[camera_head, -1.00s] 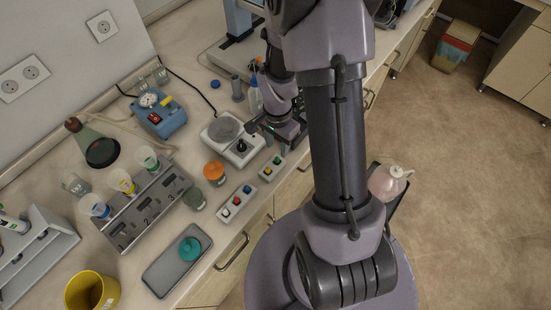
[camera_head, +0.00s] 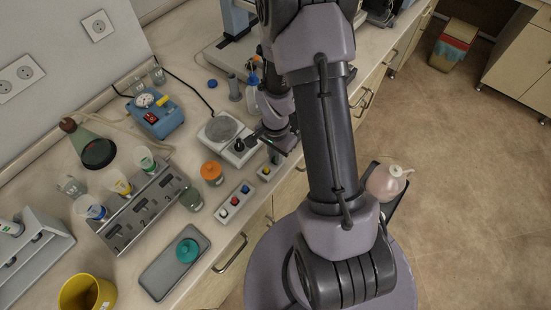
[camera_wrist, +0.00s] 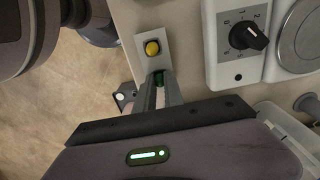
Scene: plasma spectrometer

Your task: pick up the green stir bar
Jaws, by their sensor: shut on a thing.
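The green stir bar (camera_wrist: 159,79) shows as a small green piece between my fingertips in the wrist view. My gripper (camera_wrist: 159,88) is shut on it, and the fingers cover most of it. It is over the end of a small light-grey holder (camera_wrist: 147,37), which also bears a yellow stir bar (camera_wrist: 152,48). I cannot tell whether the green bar is clear of its seat. In the head view my gripper (camera_head: 274,157) is at the holder (camera_head: 262,178), close to the bench's front edge, and hides the green bar. The yellow bar (camera_head: 266,171) shows there.
A hotplate stirrer (camera_head: 225,134) with a black knob stands just behind the holder. An orange-capped jar (camera_head: 212,173) and a box with coloured buttons (camera_head: 234,202) are to the left. The bench edge and floor lie to the right.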

